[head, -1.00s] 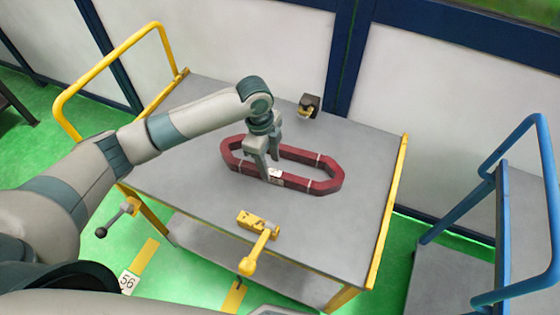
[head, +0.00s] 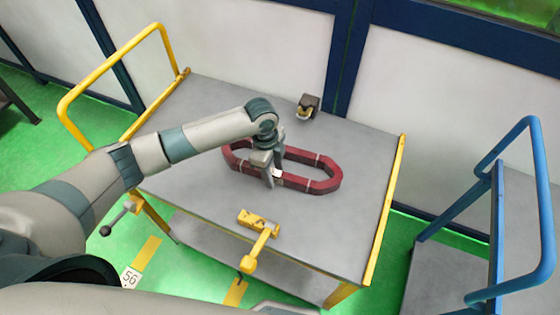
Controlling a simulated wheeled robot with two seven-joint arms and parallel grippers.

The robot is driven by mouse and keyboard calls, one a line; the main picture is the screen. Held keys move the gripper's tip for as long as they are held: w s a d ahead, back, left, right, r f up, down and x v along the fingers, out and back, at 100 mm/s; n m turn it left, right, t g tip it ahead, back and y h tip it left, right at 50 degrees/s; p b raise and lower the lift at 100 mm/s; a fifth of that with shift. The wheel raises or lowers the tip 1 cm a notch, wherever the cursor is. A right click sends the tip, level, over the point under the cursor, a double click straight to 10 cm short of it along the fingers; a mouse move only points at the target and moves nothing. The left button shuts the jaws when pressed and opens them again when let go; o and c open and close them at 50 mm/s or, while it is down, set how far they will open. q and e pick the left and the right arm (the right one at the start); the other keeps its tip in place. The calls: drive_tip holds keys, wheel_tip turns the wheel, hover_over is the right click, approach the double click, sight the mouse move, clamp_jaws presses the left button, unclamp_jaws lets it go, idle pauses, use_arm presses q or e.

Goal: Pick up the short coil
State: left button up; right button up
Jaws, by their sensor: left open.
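The short coil (head: 327,185) is a dark red elongated ring with pale bands, lying flat on the grey top of the yellow-framed cart (head: 335,242). My left gripper (head: 269,178) is over the coil's near side, left of its middle, pointing down. Its fingers are open and appear to be around or just beside the near bar; I cannot tell whether they touch it. The gripper and wrist hide part of the coil's left half. My right gripper is not in view.
A yellow clamp with a handle (head: 258,232) sits on the cart's near edge. A yellow rail (head: 112,62) rises at left. A blue-railed cart (head: 497,225) stands at right. The cart top right of the coil is clear.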

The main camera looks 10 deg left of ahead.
use_arm(q)
drive_tip(key=shift+c, duration=0.2)
clamp_jaws()
drive_tip(key=shift+w+r, duration=0.1)
drive_tip(key=shift+r, duration=0.05)
idle(0.4)
drive_tip(key=shift+r+b, duration=0.45)
drive_tip(key=shift+r, duration=0.25)
wheel_tip(320, 180, up, 2)
drive_tip(key=shift+r+b, duration=0.1)
drive_tip(key=shift+b, duration=0.35)
drive_tip(key=s+d+r+b, duration=0.1)
drive_tip(key=s+d+r, duration=0.1)
drive_tip(key=d, duration=0.3)
drive_tip(key=s+d+r+b, duration=0.2)
drive_tip(key=d+r, duration=0.3)
drive_tip(key=d, duration=0.1)
drive_tip(key=shift+s+r, duration=0.15)
drive_tip(key=shift+s, duration=0.1)
